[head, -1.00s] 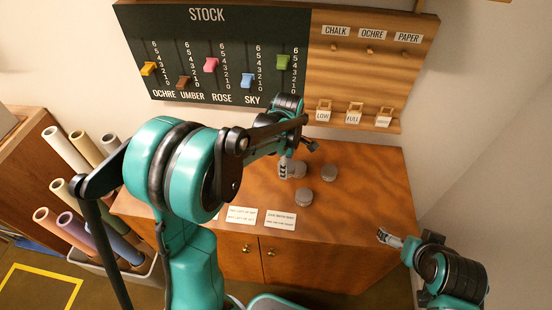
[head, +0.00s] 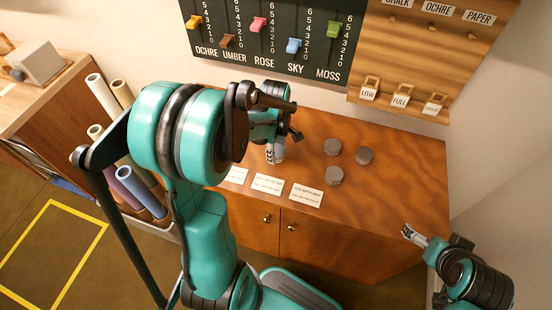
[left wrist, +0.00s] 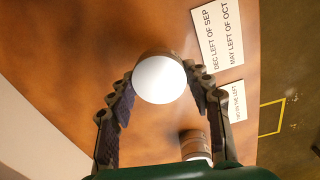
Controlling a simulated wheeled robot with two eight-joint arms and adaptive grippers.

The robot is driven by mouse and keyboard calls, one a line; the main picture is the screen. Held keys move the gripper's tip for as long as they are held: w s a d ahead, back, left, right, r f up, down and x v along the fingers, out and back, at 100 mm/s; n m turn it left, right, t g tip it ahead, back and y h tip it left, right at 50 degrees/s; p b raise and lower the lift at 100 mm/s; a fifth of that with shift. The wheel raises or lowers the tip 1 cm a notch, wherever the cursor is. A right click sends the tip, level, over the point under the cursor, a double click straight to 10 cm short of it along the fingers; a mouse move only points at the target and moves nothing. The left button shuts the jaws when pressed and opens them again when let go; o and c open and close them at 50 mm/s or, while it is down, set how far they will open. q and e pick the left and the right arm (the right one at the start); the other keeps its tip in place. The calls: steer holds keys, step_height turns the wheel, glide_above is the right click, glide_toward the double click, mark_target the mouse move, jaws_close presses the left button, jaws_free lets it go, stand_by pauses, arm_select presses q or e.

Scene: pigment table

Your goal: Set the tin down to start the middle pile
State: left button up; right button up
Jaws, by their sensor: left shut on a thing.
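My left gripper (head: 274,152) is over the left part of the wooden cabinet top (head: 400,190). In the left wrist view my left gripper (left wrist: 160,100) is shut on a round tin (left wrist: 160,80) with a pale, bright top and a brownish side. I cannot tell whether its base touches the wood. A second tin (left wrist: 193,143) shows below it, partly hidden by my gripper's body. In the head view the held tin is hidden by my arm.
White printed cards (head: 306,195) lie along the front edge; two also show in the left wrist view (left wrist: 219,38). The stock board (head: 275,40) and a hook panel (head: 420,60) hang behind. Paper rolls (head: 135,185) stand at the left. The right cabinet top is clear.

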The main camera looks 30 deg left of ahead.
arm_select(q)
step_height(320, 180, down, 4)
steer(key=shift+a+f+b, duration=0.1)
steer(key=shift+b, duration=0.8)
steer(key=o, duration=0.7)
steer(key=shift+f, duration=0.1)
steer(key=o, duration=0.5)
steer(key=shift+c, duration=0.2)
